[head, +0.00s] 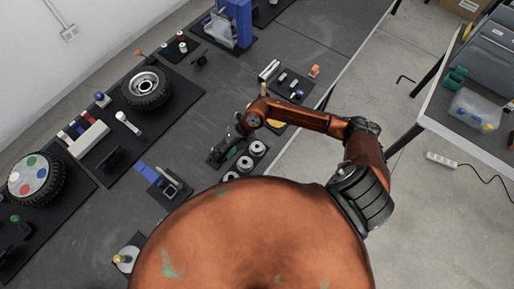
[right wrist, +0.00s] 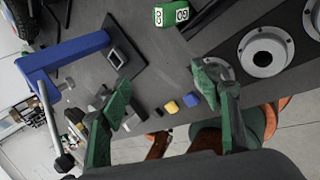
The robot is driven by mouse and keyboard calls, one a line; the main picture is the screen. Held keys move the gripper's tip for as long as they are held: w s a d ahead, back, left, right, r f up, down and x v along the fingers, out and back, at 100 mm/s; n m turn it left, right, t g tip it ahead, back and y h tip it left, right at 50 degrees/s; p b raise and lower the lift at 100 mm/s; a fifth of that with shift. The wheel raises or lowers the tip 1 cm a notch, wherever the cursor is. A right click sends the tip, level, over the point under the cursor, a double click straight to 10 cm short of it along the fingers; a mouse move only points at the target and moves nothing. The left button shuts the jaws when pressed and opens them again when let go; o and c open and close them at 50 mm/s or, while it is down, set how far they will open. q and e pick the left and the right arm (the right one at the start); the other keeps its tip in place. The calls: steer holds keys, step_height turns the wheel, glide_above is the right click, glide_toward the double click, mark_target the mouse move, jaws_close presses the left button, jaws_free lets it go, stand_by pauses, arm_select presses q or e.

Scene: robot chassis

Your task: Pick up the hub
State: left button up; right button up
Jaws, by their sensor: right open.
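Several grey metal ring-shaped parts with flanges, which look like hubs, stand in a row on a dark mat; one hub (head: 257,148) shows right of my right gripper (head: 232,137) in the head view. In the right wrist view, a hub (right wrist: 265,50) sits at the upper right, outside the fingers. Another is partly hidden behind the right-hand finger. My right gripper (right wrist: 165,98) is open, with green fingertips apart and nothing held between them. I cannot tell which hub is meant. My left gripper is not in view.
A green block with digits (right wrist: 171,14) and a blue-handled fixture (right wrist: 65,50) are near the right gripper. Small yellow (right wrist: 171,107) and blue cubes show between the fingers. Wheels (head: 146,87) and tools lie on mats at left.

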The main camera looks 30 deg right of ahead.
mark_target(257, 146)
steer(key=d+f+h, duration=0.2)
steer(key=d, duration=0.4)
steer(key=d+f+h, duration=0.2)
steer(key=d, duration=0.3)
steer(key=w+d+f+g+h, duration=0.1)
steer(key=d+f+h, duration=0.1)
steer(key=d, duration=0.4)
steer(key=shift+w+d+h, duration=0.1)
steer(key=shift+d+h, duration=0.25)
steer(key=shift+h, duration=0.25)
steer(key=f, duration=0.1)
steer(key=f+p, duration=0.1)
steer(key=f, duration=0.3)
steer(key=shift+a, duration=0.3)
steer(key=shift+f, duration=0.45)
steer(key=c, duration=1.5)
steer(key=shift+r, duration=0.1)
